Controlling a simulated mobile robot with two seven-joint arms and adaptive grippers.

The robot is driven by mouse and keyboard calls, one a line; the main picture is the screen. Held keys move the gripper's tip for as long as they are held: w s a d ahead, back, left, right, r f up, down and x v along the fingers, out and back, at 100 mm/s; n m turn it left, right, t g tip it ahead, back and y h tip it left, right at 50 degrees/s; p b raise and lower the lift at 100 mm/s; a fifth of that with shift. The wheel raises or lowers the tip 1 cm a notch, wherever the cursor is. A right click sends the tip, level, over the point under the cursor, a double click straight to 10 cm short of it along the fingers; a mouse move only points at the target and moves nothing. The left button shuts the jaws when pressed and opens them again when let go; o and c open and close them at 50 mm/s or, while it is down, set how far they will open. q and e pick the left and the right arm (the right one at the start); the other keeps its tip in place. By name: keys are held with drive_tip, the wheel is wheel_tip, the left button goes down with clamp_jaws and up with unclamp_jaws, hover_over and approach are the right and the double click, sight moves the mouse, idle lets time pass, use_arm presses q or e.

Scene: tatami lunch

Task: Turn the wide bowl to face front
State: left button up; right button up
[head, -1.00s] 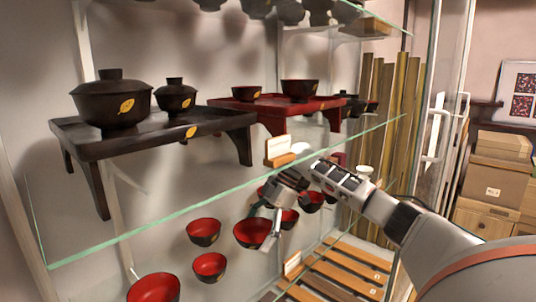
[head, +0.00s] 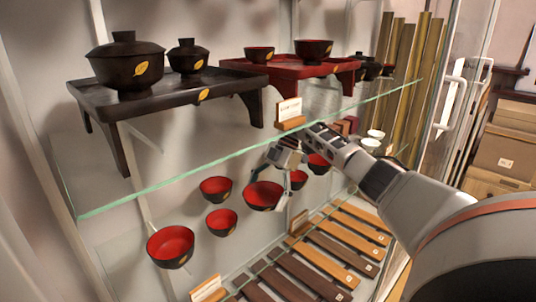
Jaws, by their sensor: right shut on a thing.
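The wide bowl (head: 260,192), black outside and red inside, is among several similar bowls on the lower glass shelf. My right gripper (head: 283,188) reaches in from the right beneath the upper glass shelf. It is shut on the right side of the wide bowl's rim. The bowl looks upright, its red inside facing up. The fingers cover part of its right side, so I cannot tell which way any leaf mark on it faces. My left gripper is not in view.
Smaller red-lined bowls (head: 215,188) (head: 222,221) stand close to the left. Another bowl (head: 170,245) is at the front left. Wooden slats (head: 325,257) lie to the right. The upper glass shelf edge (head: 240,142) and a label stand (head: 290,118) are close above my arm.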

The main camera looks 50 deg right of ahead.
drive_tip(key=shift+f, duration=0.2)
drive_tip(key=shift+f, duration=0.15)
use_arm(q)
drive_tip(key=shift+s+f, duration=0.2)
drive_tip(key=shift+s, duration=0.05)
use_arm(e)
drive_tip(key=shift+f, duration=0.4)
